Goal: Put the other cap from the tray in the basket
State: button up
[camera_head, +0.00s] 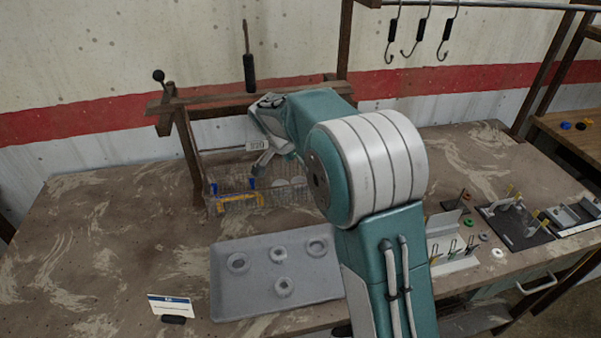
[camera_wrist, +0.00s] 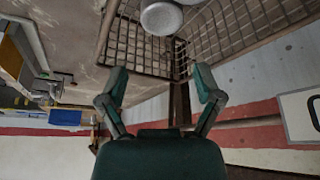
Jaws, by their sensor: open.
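The grey tray (camera_head: 225,295) lies at the front of the bench in the head view. Several grey round, ring-like shapes sit on it; I cannot tell which are loose caps and which are seats. The wire basket (camera_head: 228,207) stands behind the tray; my arm hides part of it. In the wrist view, the basket's mesh (camera_wrist: 140,57) spans the top, and a pale grey round cap (camera_wrist: 161,17) lies in it. My gripper (camera_head: 268,157) is above the basket. In the wrist view (camera_wrist: 160,88) its fingers are apart with nothing between them.
A wooden frame (camera_head: 186,130) with dark-handled tools stands behind the basket. A small sign (camera_head: 172,306) stands left of the tray. Fixtures with upright pegs (camera_head: 515,222) stand on the right. Black-handled hooks (camera_head: 420,30) hang from a rail. The bench's left side is clear.

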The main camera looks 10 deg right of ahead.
jog(key=v, duration=0.7)
jog(key=s+d+r+n+t+y, duration=0.1)
jog(key=s+d+r+n, duration=0.15)
jog(key=s, duration=0.55)
jog(key=s+d+r+n+y, duration=0.1)
jog(key=s+r+n, duration=0.25)
jog(key=s, duration=0.45)
jog(key=s+f+n+t+y, duration=0.2)
jog(key=s+n, duration=0.3)
jog(key=s, duration=1.2)
jog(key=shift+s+d+f, duration=0.25)
jog(key=shift+s+f, duration=0.05)
jog(key=shift+f, duration=0.4)
